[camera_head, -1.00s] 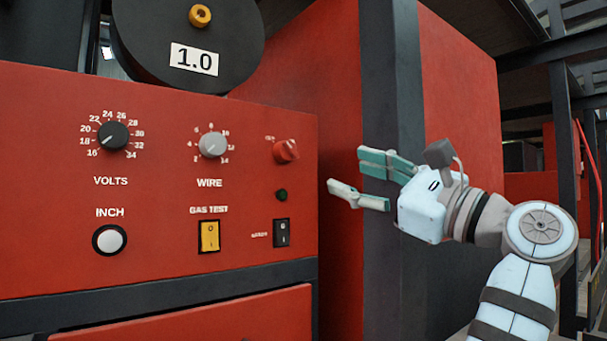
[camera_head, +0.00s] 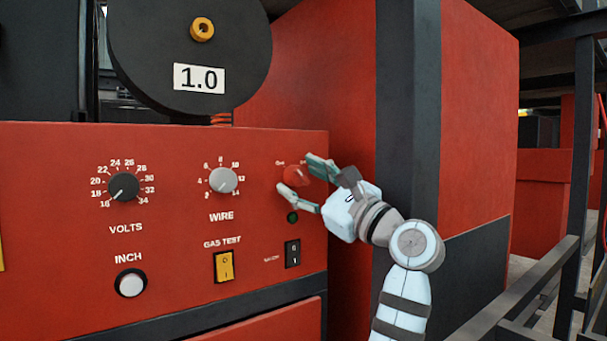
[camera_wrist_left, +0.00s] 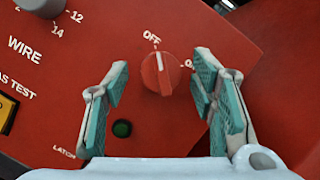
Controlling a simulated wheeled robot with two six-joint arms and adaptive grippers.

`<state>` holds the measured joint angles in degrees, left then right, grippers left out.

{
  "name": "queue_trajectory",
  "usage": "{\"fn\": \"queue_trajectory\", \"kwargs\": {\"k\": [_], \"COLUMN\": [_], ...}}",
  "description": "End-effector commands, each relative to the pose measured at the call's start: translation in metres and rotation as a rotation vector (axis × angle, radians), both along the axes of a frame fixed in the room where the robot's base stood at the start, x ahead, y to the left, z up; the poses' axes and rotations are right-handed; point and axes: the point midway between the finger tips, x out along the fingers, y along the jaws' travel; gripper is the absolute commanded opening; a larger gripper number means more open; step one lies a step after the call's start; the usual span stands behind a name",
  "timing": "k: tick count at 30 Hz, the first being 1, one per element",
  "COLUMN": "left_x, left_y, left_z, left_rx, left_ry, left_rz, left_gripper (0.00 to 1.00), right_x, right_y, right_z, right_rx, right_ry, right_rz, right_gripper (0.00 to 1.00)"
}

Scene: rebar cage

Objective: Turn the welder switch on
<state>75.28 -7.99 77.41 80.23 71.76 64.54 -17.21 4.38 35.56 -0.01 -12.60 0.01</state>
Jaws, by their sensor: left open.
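The welder switch, a red rotary knob (camera_head: 296,176), sits at the upper right of the red welder panel (camera_head: 60,270). In the left wrist view the knob (camera_wrist_left: 160,74) has a white pointer mark directed up toward the OFF label; a partly hidden label starting with O is at its right. My left gripper (camera_head: 303,182) is open, with its teal-padded fingers on either side of the knob. In the left wrist view gaps show between the knob and both fingers. My right gripper is not in view.
A dark green round lamp (camera_head: 292,218) and a black rocker switch (camera_head: 293,253) lie below the knob. The WIRE dial (camera_head: 223,180), VOLTS dial (camera_head: 123,187) and yellow GAS TEST switch (camera_head: 224,266) are to the left. A dark post (camera_head: 408,100) stands right of the panel.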

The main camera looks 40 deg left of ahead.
Motion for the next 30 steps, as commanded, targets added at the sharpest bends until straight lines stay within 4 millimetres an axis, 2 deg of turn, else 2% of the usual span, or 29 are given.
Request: {"fn": "queue_trajectory", "kwargs": {"k": [8,17,30], "left_x": [0.0003,0.0003,-0.0002], "left_y": [0.0025,0.0023,0.0023], "left_z": [0.0009,0.0010,0.0014], "left_rx": [0.000,0.000,0.025], "left_ry": [0.000,0.000,0.081], "left_rz": [0.000,0.000,-0.002], "left_gripper": [0.52,0.04,0.04], "right_x": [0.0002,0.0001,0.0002], "right_y": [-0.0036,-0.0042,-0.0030], "right_z": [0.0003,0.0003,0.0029], "right_rx": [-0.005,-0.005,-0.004], "right_ry": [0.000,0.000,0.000], "right_rz": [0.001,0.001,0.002], "right_gripper": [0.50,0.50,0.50]}}
